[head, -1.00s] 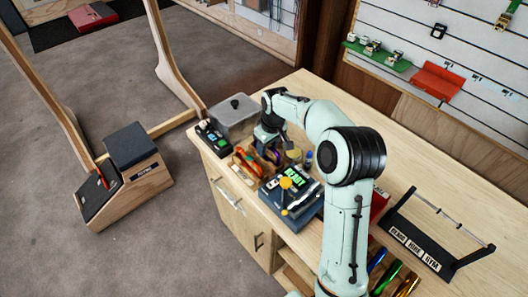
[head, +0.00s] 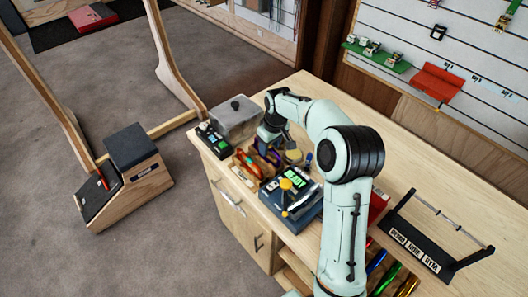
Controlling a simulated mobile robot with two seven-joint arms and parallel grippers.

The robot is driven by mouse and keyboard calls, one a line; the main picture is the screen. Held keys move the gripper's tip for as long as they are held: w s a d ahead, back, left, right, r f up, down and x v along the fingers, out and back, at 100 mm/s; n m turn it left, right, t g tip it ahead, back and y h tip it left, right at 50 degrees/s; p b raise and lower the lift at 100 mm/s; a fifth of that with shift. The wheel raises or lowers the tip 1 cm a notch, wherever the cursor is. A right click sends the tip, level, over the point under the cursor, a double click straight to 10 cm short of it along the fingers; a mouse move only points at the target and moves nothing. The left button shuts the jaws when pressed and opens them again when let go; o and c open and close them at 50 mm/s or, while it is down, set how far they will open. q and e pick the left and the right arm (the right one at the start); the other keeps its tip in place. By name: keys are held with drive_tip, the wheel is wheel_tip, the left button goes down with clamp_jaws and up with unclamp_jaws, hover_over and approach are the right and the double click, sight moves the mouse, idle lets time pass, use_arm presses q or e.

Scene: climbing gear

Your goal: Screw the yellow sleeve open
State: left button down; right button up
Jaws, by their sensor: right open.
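A dark box (head: 298,212) with a lit green screen reading READY stands on the wooden bench. A yellow round piece (head: 286,184) and a thin silver part show on it; whether the yellow piece is the sleeve, I cannot tell. A flatter yellow piece (head: 293,155) lies farther back. My right gripper (head: 267,150) points down over the wooden tray of coloured gear (head: 238,166), behind and left of the dark box. It is open; its fingertips are small and partly hidden among purple and orange items. My left gripper is out of view.
A grey lidded bin (head: 235,118) and a black device with coloured buttons (head: 213,140) stand at the bench's left end. A black stand with a bar (head: 425,250) and coloured tubes (head: 390,276) are at the right. The bench top behind my right arm is mostly clear.

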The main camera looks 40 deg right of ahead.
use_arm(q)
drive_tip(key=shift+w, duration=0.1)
use_arm(e)
drive_tip(key=shift+d+r, duration=0.1)
drive_tip(key=shift+r, duration=0.1)
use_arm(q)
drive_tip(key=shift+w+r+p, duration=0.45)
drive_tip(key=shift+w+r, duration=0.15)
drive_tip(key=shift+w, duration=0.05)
use_arm(e)
drive_tip(key=shift+r, duration=1.25)
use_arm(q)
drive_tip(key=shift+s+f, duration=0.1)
use_arm(e)
drive_tip(key=shift+a+f, duration=0.1)
drive_tip(key=shift+a, duration=0.5)
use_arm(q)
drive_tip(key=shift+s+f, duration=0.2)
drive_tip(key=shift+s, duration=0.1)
use_arm(e)
drive_tip(key=shift+s+a, duration=0.1)
drive_tip(key=shift+s, duration=0.05)
drive_tip(key=shift+f+b, duration=0.4)
drive_tip(key=shift+f, duration=0.05)
drive_tip(key=shift+f+b, duration=0.3)
drive_tip(key=shift+f, duration=0.65)
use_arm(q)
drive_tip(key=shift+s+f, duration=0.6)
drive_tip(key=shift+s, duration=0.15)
